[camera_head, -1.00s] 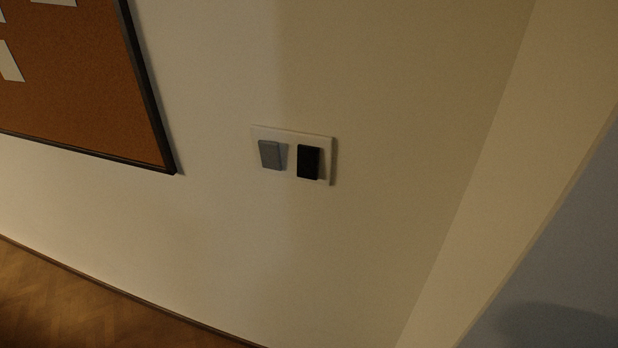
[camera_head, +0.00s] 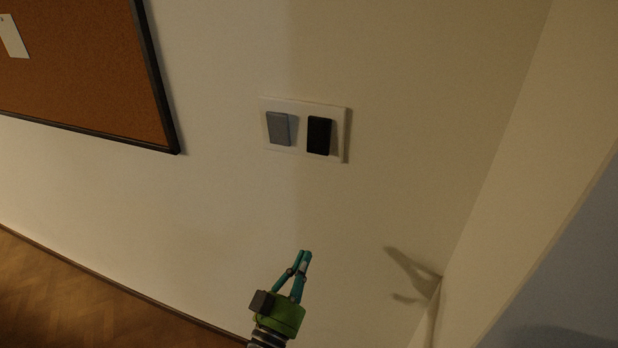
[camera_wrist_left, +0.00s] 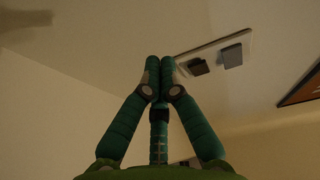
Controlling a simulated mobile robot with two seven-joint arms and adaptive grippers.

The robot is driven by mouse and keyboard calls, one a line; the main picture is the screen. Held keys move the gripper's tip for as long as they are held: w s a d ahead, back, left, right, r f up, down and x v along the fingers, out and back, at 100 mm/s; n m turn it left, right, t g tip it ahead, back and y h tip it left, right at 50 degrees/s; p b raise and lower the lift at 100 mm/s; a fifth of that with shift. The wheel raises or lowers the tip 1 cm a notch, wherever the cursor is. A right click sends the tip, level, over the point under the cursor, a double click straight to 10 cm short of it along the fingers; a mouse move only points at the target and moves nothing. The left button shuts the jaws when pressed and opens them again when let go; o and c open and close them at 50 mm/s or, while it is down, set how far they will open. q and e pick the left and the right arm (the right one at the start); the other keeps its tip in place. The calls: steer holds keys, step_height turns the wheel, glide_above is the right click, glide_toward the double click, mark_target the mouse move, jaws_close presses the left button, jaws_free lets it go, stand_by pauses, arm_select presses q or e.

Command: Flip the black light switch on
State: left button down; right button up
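The black light switch (camera_head: 319,136) is the right one of two rockers on a white wall plate (camera_head: 299,103). It also shows in the left wrist view (camera_wrist_left: 198,68), just right of the fingertips. My left gripper (camera_head: 305,254) is below the switch plate in the head view, fingers pointing up, apart from the switch. In the left wrist view its fingertips (camera_wrist_left: 160,62) are together with nothing between them. My right gripper is not in view.
A grey switch (camera_head: 278,128) sits left of the black one on the same plate. A framed cork board (camera_head: 80,65) hangs on the wall to the left. The wall around the plate is bare. A wall corner is to the right, and wooden floor (camera_head: 70,300) lies at lower left.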

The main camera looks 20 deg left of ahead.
arm_select(q)
steer(key=s+a+r+n+t+y, duration=0.1)
steer(key=s+r+t, duration=0.2)
steer(key=r, duration=0.9)
steer(key=shift+s+a+t+b, duration=0.3)
steer(key=shift+a+t+b, duration=0.1)
steer(key=shift+t, duration=0.2)
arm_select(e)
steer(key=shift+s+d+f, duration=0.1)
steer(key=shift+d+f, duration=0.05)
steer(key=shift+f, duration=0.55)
arm_select(q)
steer(key=shift+r, duration=0.1)
steer(key=p, duration=0.5)
glide_toward(316, 140)
step_height(316, 140, up, 5)
steer(key=shift+w+d+f, duration=0.1)
steer(key=shift+w+f, duration=0.15)
steer(key=shift+w, duration=0.45)
steer(key=shift+w+a+f, duration=0.1)
steer(key=shift+w+f, duration=0.2)
steer(key=shift+w, duration=0.4)
steer(key=shift+w+d+f, duration=0.1)
steer(key=shift+w+f, duration=0.15)
steer(key=shift+w, duration=0.45)
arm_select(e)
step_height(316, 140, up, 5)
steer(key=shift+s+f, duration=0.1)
